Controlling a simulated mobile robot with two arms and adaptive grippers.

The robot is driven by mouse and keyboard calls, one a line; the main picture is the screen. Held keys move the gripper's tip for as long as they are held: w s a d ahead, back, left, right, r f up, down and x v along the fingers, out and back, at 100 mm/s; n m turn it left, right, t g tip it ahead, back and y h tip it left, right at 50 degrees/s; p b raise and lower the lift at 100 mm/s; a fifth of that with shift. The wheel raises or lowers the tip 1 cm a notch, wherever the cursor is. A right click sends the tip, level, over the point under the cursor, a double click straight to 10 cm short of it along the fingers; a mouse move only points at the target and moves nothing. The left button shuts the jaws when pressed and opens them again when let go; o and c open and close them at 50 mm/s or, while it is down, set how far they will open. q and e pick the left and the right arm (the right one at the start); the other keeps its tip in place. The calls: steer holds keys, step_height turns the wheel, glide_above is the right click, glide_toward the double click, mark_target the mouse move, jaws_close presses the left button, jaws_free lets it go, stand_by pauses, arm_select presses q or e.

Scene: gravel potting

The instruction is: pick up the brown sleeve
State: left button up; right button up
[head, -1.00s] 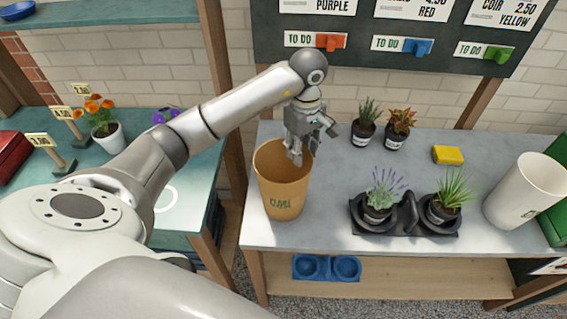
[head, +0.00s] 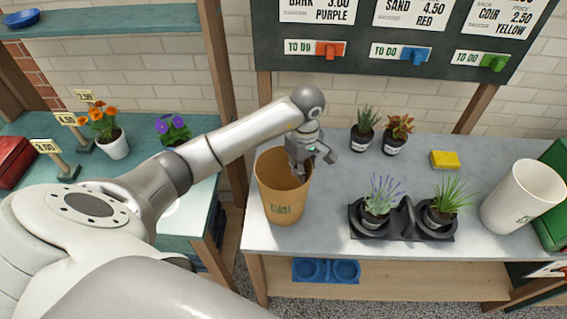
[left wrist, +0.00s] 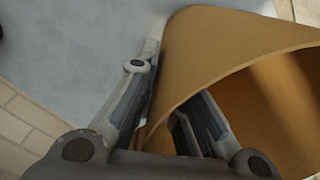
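In the left wrist view the gripper (left wrist: 172,95) straddles the wall of the sleeve (left wrist: 215,55), one finger outside and one inside. The fingers look apart, with some gap beside the wall; contact with it is unclear. The sleeve's far inside is partly hidden. My right gripper is not in view.
A black tray (head: 403,232) with lavender and a grassy plant is right of the sleeve. Two small pots (head: 362,142) stand behind. A yellow block (head: 444,159) and a white pot (head: 520,198) are further right. The tabletop between sleeve and tray is clear.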

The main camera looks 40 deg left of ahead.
arm_select(q)
jaws_close()
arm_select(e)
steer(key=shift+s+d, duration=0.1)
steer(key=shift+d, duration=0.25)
